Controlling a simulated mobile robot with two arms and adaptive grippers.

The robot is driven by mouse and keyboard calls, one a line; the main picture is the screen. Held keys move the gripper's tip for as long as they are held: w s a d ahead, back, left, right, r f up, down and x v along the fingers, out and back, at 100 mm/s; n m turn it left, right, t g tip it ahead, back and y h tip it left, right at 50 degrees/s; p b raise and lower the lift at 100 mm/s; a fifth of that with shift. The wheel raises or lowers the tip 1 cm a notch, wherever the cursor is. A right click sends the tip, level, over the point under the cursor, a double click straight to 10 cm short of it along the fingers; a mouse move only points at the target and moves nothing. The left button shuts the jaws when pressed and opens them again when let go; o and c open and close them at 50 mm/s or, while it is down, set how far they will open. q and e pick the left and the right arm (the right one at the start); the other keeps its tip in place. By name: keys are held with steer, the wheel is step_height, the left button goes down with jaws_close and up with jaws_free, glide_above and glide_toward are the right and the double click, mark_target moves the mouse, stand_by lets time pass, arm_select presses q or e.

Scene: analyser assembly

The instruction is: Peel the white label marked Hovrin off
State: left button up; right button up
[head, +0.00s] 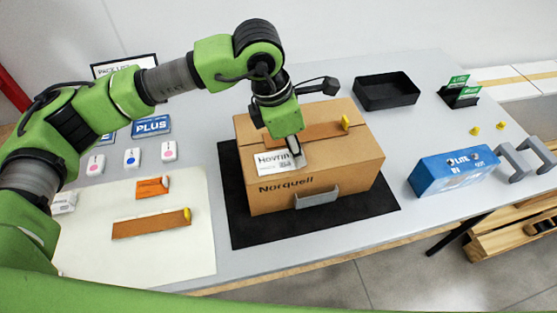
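The white label marked Hovrin (272,161) lies on the top of a brown cardboard box (345,165), near its front left corner. The box front reads Norquell. My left gripper (296,150) points down at the right part of the label, its fingertips at or just above it. The fingers look close together and hide part of the label. Whether they are shut or pinch the label's edge cannot be seen. My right gripper is out of view.
The box stands on a black mat (243,222); brown tape with a yellow tab (345,122) is on its top. A white sheet (185,250) with tape strips lies left. A black tray (387,91) and a blue box (453,174) stand right.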

arm_select(q)
steer(key=shift+s+a+f, duration=0.1)
steer(key=shift+s+f, duration=0.15)
steer(key=shift+f, duration=0.55)
jaws_close()
steer(key=shift+o, duration=0.7)
jaws_free()
jaws_close()
steer(key=shift+w+r+p, duration=0.25)
steer(key=shift+r+p, duration=0.15)
steer(key=shift+r, duration=0.4)
steer(key=shift+r, duration=0.15)
steer(key=shift+w+r+p, duration=0.1)
steer(key=shift+r+p, duration=1.15)
steer(key=shift+r, duration=2.55)
